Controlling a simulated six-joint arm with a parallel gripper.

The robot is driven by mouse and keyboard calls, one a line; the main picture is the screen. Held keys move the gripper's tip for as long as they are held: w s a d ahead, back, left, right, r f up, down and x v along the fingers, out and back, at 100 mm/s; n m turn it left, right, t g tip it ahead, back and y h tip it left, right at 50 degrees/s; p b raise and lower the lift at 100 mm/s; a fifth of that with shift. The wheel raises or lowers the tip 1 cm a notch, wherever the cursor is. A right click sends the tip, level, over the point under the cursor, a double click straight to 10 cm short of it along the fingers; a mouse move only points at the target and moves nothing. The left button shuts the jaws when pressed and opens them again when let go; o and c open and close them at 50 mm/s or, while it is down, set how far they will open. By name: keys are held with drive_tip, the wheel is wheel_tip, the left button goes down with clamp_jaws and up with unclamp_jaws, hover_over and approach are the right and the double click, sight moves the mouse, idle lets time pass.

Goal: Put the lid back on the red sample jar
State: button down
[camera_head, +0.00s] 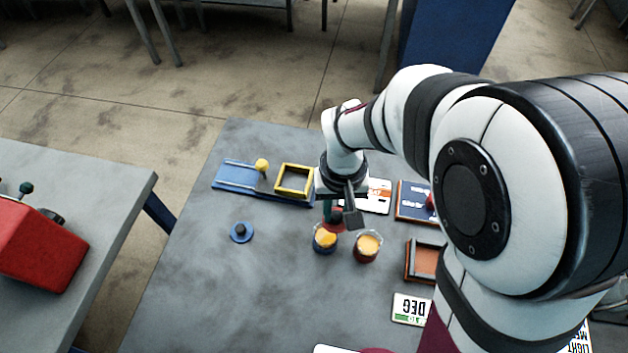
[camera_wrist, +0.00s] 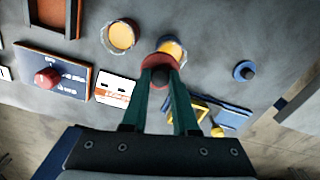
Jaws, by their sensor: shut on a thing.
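My gripper (camera_wrist: 160,72) is shut on the dark knob of a red lid (camera_wrist: 151,60) and holds it level-looking, pointing down. In the head view the lid (camera_head: 333,227) shows just behind the blue jar (camera_head: 325,246). The red sample jar (camera_head: 367,253) stands to the right of the blue jar, uncovered, with yellow-orange contents. In the wrist view the red jar (camera_wrist: 120,37) is left of the lid, and the blue jar (camera_wrist: 174,45) is partly hidden behind the lid. The lid's exact height above the jars cannot be told.
A blue lid (camera_head: 241,232) lies left of the jars. Behind are a blue rack (camera_head: 235,177) with a yellow knob, a yellow frame (camera_head: 294,180) and white cards. A brown tray (camera_head: 420,261) and a label card (camera_head: 411,309) are at right. The front left tabletop is clear.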

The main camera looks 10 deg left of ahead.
drive_tip(key=s+d+r, duration=0.1)
drive_tip(key=d+r, duration=0.1)
drive_tip(key=d, duration=0.6)
drive_tip(key=shift+a+f, duration=0.15)
drive_tip(key=shift+f, duration=1.3)
drive_tip(key=shift+a+f, duration=0.15)
drive_tip(key=shift+f, duration=1.3)
drive_tip(key=shift+f, duration=0.15)
drive_tip(key=c, duration=0.6)
unclamp_jaws()
drive_tip(key=shift+o, duration=0.3)
drive_tip(key=o, duration=0.4)
